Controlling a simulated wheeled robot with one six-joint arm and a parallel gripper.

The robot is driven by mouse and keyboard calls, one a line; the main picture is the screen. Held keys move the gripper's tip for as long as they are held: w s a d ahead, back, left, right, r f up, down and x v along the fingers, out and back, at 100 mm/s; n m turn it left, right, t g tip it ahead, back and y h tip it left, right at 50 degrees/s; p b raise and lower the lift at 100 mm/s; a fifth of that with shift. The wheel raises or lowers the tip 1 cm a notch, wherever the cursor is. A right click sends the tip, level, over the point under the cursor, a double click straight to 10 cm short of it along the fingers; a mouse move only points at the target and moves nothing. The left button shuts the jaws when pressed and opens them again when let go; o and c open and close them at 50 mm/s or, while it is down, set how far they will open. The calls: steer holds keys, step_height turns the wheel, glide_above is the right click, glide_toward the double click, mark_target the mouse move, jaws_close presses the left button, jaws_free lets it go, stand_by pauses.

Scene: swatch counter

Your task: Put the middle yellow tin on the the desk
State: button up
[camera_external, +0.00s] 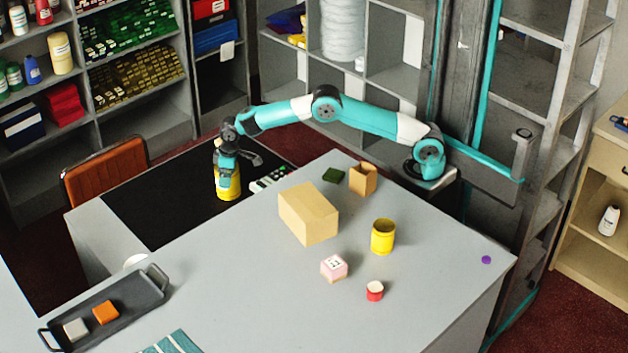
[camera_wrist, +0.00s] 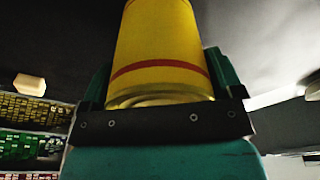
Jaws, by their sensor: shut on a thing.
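A yellow tin (camera_external: 228,187) is in my gripper (camera_external: 227,168), over the black mat (camera_external: 150,205) at the left part of the grey desk (camera_external: 250,280). In the wrist view the yellow tin (camera_wrist: 160,45) fills the upper middle, with a red band near its rim, between the jaws of my gripper (camera_wrist: 160,95). My gripper is shut on it. I cannot tell whether the tin's bottom touches the mat. Another yellow tin (camera_external: 382,236) stands upright on the right part of the desk.
A cardboard box (camera_external: 308,213), a small open brown box (camera_external: 363,178), a pink-and-white cube (camera_external: 334,268) and a red tin (camera_external: 375,291) stand on the desk. A dark tray (camera_external: 130,317) holds two blocks. A calculator-like object (camera_external: 268,179) lies right of the held tin. The desk's front middle is clear.

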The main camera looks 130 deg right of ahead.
steer(key=o, duration=1.1)
steer(key=r, duration=0.4)
steer(key=a+r, duration=0.1)
steer(key=r, duration=0.3)
steer(key=s+r, duration=0.1)
steer(key=r, duration=0.3)
steer(key=shift+s+a, duration=0.1)
steer(key=shift+a, duration=0.05)
